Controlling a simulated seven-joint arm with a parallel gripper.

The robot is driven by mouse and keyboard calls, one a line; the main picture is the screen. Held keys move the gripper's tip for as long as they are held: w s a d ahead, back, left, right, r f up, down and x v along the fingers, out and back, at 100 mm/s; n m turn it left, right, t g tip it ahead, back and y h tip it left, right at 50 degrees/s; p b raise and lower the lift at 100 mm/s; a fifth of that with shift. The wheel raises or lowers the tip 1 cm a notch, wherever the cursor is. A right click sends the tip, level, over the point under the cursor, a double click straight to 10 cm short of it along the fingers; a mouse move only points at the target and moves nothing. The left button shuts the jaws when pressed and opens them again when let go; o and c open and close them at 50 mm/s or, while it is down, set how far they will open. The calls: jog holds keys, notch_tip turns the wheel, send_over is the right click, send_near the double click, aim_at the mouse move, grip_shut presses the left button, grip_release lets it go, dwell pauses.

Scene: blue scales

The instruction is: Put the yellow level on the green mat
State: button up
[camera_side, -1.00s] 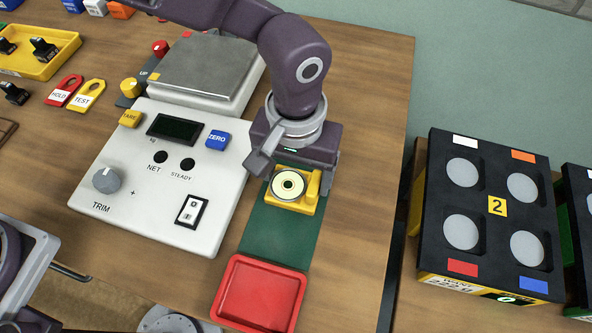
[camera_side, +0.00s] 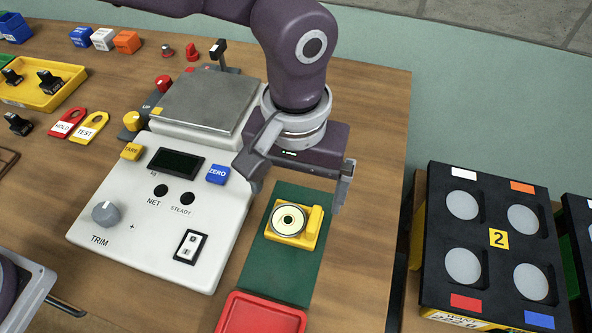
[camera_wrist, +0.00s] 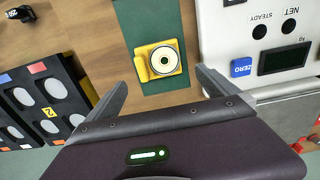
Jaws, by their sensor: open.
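The yellow level (camera_side: 293,222), a small yellow block with a round pale vial on top, rests on the green mat (camera_side: 272,268) in the side view. In the wrist view the level (camera_wrist: 144,67) lies on the mat (camera_wrist: 150,20) near the mat's end. My gripper (camera_side: 297,190) is open and empty. It hangs above and behind the level, its two fingers spread wide and apart from it. In the wrist view the gripper's fingers (camera_wrist: 160,80) stand on either side below the level.
A red tray (camera_side: 262,318) sits at the mat's front end. The white scale panel (camera_side: 160,205) is to the left, with a metal weighing plate (camera_side: 210,98) behind it. A black case marked 2 (camera_side: 497,238) stands at the right. Bare wood lies right of the mat.

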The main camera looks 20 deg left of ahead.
notch_tip(320, 180, up, 6)
jog(key=shift+f, duration=0.25)
jog(key=shift+a, duration=0.1)
jog(key=a+r+t+h, duration=0.1)
jog(key=a+r, duration=0.5)
jog(key=a, duration=0.3)
jog(key=a+r+t, duration=0.1)
jog(key=a+r, duration=0.5)
jog(key=a, duration=0.4)
jog(key=s+a+f+t+y, duration=0.1)
jog(key=s+a+f+t, duration=0.1)
jog(key=s+a, duration=1.1)
jog(key=shift+s+a+f+t, duration=0.35)
jog(key=shift+a+t, duration=0.15)
jog(key=shift+t, duration=0.3)
